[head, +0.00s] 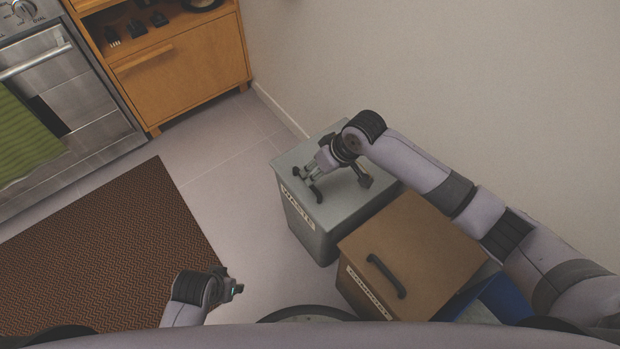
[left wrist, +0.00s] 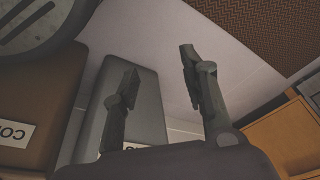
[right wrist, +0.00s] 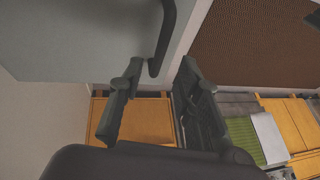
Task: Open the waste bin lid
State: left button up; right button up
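The waste bin (head: 305,228) is a grey box with a white label reading WASTE on its front. Its grey lid (head: 345,200) lies flat and shut, with a dark bar handle (head: 316,191). My right gripper (head: 314,176) is over the lid at the handle. In the right wrist view its fingers (right wrist: 160,65) are apart, and the handle's end (right wrist: 156,66) shows between the fingertips; contact cannot be told. My left gripper (head: 236,287) is low in front of the bins, away from the lid. In the left wrist view its fingers (left wrist: 158,62) are apart and empty.
A brown-lidded bin (head: 425,245) with a dark handle stands against the waste bin's near right side, with a blue bin (head: 507,298) beyond it. A wall rises behind. The floor (head: 225,180) left of the bins is clear, with a brown mat (head: 110,250), oven and wooden cabinet farther off.

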pick_arm(q)
jog(key=shift+w+r+b, duration=0.15)
jog(key=shift+r+b, duration=0.35)
jog(key=shift+r, duration=2.1)
pick_arm(e)
jog(key=shift+x, duration=2.35)
jog(key=shift+c, duration=0.2)
grip_shut()
